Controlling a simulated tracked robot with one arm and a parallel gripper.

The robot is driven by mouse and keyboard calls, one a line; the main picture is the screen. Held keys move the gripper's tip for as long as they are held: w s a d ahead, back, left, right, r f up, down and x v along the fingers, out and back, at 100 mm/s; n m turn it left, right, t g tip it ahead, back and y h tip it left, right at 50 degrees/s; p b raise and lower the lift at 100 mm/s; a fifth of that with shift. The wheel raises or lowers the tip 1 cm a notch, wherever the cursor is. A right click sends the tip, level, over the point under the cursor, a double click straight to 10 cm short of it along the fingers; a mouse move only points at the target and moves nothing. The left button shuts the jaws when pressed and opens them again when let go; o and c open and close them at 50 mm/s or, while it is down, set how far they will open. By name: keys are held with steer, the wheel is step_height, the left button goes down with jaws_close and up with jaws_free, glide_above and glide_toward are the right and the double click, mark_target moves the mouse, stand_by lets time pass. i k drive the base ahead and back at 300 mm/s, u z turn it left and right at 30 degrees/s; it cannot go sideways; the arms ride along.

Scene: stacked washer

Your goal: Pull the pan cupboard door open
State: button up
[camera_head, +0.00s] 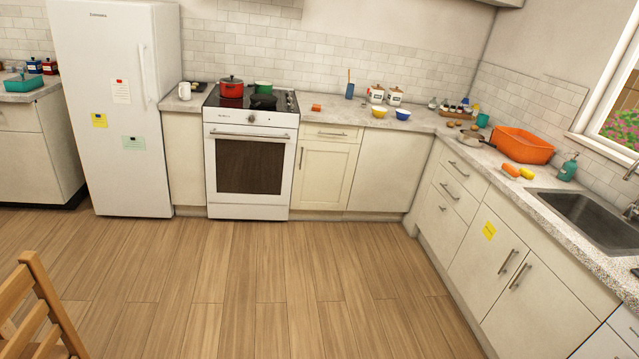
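Several cupboard doors show, all closed. A cream door with a yellow note (473,255) is under the right-hand counter, its bar handle (508,261) upright near its right edge. Beside it is another closed door (541,314) with a bar handle (520,276) near its left edge. Right of the oven is a framed door (325,177) with an upright handle (301,157) on its left side, below a drawer (332,133). The note's writing is too small to read, so I cannot tell which is the pan cupboard. My gripper is not in view.
The wooden floor (230,275) is clear in the middle. A wooden chair (45,305) stands at the lower left. A white fridge (115,110) and a white oven (250,165) stand along the back. An orange tub (522,145) and sink (590,215) are on the right.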

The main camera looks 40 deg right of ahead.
mark_target(323, 170)
steer(key=z, duration=0.1)
steer(key=i, duration=1.85)
steer(key=z, duration=0.5)
steer(key=i, duration=1.3)
steer(key=z, duration=0.7)
steer(key=i, duration=1.25)
steer(key=z, duration=0.65)
steer(key=i, duration=0.65)
steer(key=z, duration=0.15)
